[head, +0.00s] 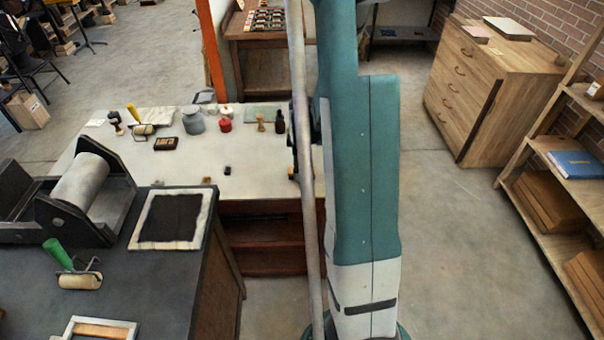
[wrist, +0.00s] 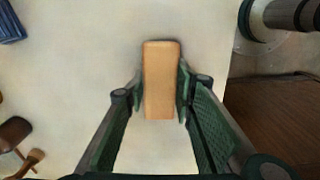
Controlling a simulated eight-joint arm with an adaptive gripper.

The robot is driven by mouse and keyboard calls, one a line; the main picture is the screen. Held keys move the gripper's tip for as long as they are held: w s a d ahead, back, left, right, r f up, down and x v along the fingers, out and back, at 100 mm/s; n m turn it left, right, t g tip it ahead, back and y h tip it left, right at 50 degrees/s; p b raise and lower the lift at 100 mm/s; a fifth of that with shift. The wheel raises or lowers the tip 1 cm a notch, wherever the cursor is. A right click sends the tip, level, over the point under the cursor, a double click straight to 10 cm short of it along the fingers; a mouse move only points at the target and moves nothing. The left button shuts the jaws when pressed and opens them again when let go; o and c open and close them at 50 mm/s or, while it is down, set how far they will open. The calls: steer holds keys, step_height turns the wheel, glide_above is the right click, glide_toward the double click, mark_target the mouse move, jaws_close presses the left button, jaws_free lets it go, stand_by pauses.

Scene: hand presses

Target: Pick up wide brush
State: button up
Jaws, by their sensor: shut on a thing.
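A tan, wood-coloured rectangular block, which I take to be the wide brush (wrist: 161,62), stands out lengthwise between my fingers in the wrist view. My gripper (wrist: 161,92) is shut on it, with one green-padded finger touching each long side. Its bristles are not seen. Pale tabletop lies behind it; I cannot tell whether the brush touches the table or is just above it.
On the white table stand a grey pot (head: 193,121), a red pot (head: 225,125), a dark bottle (head: 279,122) and a yellow-handled roller (head: 140,124). A dark bench with a press (head: 85,190) is at left. In the wrist view, the table's right edge is close to the brush.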

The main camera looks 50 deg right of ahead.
steer(key=shift+r, duration=0.15)
steer(key=shift+r+p, duration=0.65)
steer(key=shift+r, duration=4.25)
